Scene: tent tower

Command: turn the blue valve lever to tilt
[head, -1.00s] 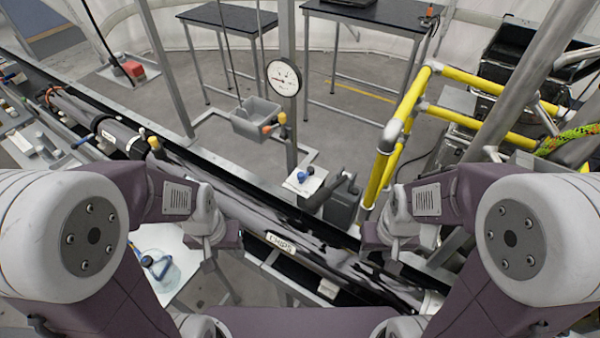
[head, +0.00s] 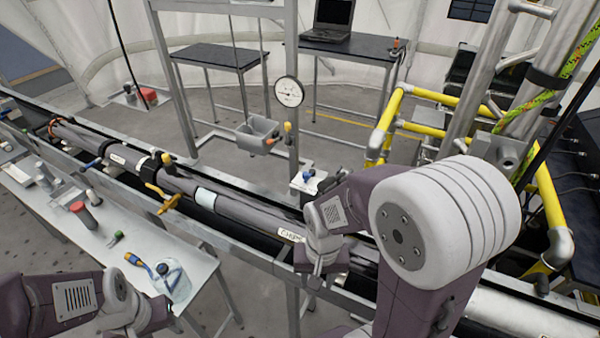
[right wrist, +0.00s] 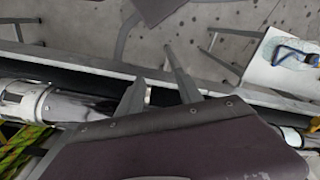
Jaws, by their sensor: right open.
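A small blue lever (head: 92,163) sits on the long grey pipe (head: 235,208) at the left in the head view, left of a yellow lever (head: 165,198). My right gripper (head: 316,286) hangs in front of the pipe, well to the right of the blue lever and apart from it. In the right wrist view its two fingers (right wrist: 152,66) are spread with nothing between them; the blue lever is not seen there. My left arm is low at the bottom left, and its gripper's fingers cannot be made out.
A white bench (head: 130,235) in front of the pipe holds a red-topped item (head: 82,213) and a clear jug (head: 175,280). A gauge (head: 289,92) is on a post behind the pipe. Yellow rails (head: 450,100) stand at the right. A grey bin (head: 256,132) hangs behind.

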